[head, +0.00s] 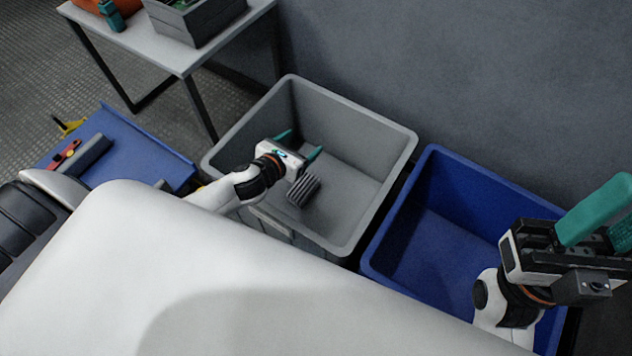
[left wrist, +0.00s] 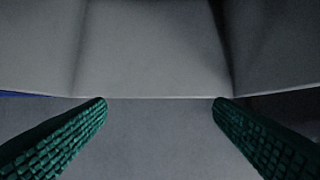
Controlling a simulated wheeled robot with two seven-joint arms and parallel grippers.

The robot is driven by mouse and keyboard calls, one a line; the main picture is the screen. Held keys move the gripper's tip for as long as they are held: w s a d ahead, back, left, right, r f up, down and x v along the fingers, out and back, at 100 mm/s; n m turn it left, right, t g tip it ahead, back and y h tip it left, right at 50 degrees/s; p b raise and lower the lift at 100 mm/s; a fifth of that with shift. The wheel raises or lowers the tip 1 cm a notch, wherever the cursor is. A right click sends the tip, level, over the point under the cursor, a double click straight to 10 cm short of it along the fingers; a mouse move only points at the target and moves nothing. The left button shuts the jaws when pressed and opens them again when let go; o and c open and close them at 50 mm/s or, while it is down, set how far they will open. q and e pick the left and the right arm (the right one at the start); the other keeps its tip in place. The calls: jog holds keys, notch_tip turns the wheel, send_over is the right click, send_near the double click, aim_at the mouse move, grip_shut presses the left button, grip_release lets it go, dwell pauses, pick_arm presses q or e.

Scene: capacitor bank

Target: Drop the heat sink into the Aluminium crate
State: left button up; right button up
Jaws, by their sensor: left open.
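The heat sink (head: 303,190) is a small grey ribbed block. It shows within the grey crate's outline, just below my left gripper (head: 300,144) and apart from its fingertips. I cannot tell whether it rests on the crate floor or is in the air. The grey crate (head: 386,194), which I take for the Aluminium crate, is wide and open-topped; a label on its near side is unreadable. My left gripper is over this crate, open and empty. Its teal fingers stand wide apart in the left wrist view (left wrist: 160,110), where no heat sink shows. My right gripper (head: 607,222) is over the blue crate.
A blue crate (head: 508,195) stands right of the grey one. A blue work surface (head: 160,150) with tools is at the left. A white-topped table (head: 185,58) with a grey box (head: 195,22) is at the back left. A grey wall closes the back.

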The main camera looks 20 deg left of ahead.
pick_arm(q)
jog(key=p+v, duration=0.2)
jog(key=v, duration=0.7)
jog(key=shift+s, duration=0.2)
jog(key=shift+r, duration=0.1)
